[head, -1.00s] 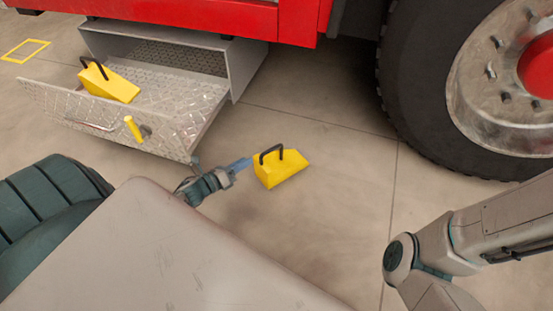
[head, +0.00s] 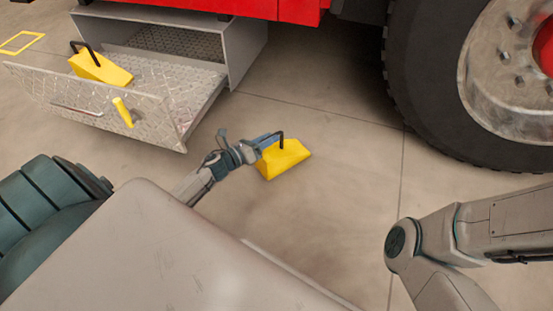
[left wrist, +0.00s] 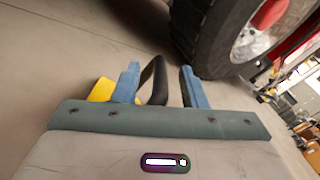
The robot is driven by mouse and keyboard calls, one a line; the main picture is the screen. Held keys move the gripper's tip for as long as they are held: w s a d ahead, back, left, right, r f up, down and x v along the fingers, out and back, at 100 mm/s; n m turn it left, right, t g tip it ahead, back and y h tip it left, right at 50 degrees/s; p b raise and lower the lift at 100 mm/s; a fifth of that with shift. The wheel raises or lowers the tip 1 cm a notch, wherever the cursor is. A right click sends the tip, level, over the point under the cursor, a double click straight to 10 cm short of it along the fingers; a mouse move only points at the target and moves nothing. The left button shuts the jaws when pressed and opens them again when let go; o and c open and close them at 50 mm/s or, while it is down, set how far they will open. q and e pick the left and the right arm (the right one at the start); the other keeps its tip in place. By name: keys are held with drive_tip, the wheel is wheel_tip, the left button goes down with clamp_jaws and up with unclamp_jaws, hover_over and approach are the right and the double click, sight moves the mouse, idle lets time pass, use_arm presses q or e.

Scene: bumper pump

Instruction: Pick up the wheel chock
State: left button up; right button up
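A yellow wheel chock (head: 286,159) with a black handle (head: 281,139) sits on the floor near the middle of the head view. My left gripper (head: 268,141) reaches it from the left, with its blue fingertips at the handle. In the left wrist view the fingers (left wrist: 160,84) are apart, and the black handle (left wrist: 155,82) stands between them with a gap to the right finger. Part of the yellow chock (left wrist: 101,90) shows beside the left finger. A second yellow chock (head: 103,69) rests in the open metal drawer (head: 95,105). My right gripper is out of view.
The drawer, with a yellow handle (head: 122,112) on its front, juts out from under the red truck (head: 200,6) at left. A large truck wheel (head: 425,80) stands at right. The floor around the chock is clear.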

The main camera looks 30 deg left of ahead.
use_arm(q)
drive_tip(key=shift+w+d, duration=0.2)
drive_tip(key=shift+w, duration=0.4)
clamp_jaws()
idle(0.9)
drive_tip(key=shift+r, duration=0.15)
